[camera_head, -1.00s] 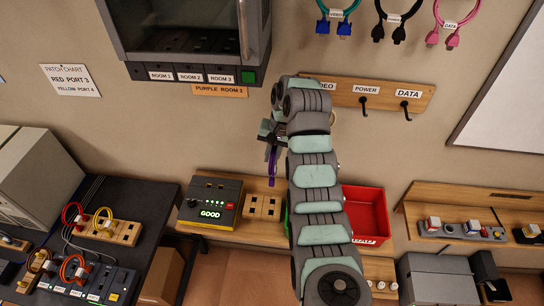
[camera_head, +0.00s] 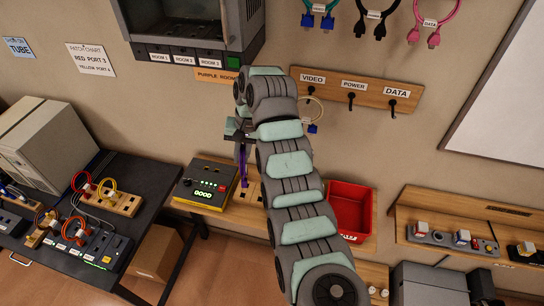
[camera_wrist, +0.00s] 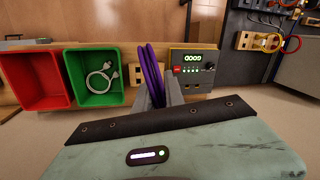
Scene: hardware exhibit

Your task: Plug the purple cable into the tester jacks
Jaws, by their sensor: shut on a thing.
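My gripper (camera_head: 241,137) is shut on the purple cable (camera_head: 243,165), which hangs below it in the head view. In the wrist view the purple cable (camera_wrist: 151,75) shows as an upright loop between the fingers (camera_wrist: 158,98). The tester (camera_head: 207,185) is a dark box with a yellow base and a lit display reading GOOD. It stands on the wooden bench, left of the cable. A wooden socket block (camera_head: 247,193) beside the tester is partly hidden by the cable and arm.
A red bin (camera_head: 350,207) stands right of my arm. A green bin (camera_wrist: 93,75) with a white cable in it shows in the wrist view. A black table (camera_head: 120,235) with patched cables stands at left. A wooden hook rail (camera_head: 350,92) is on the wall.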

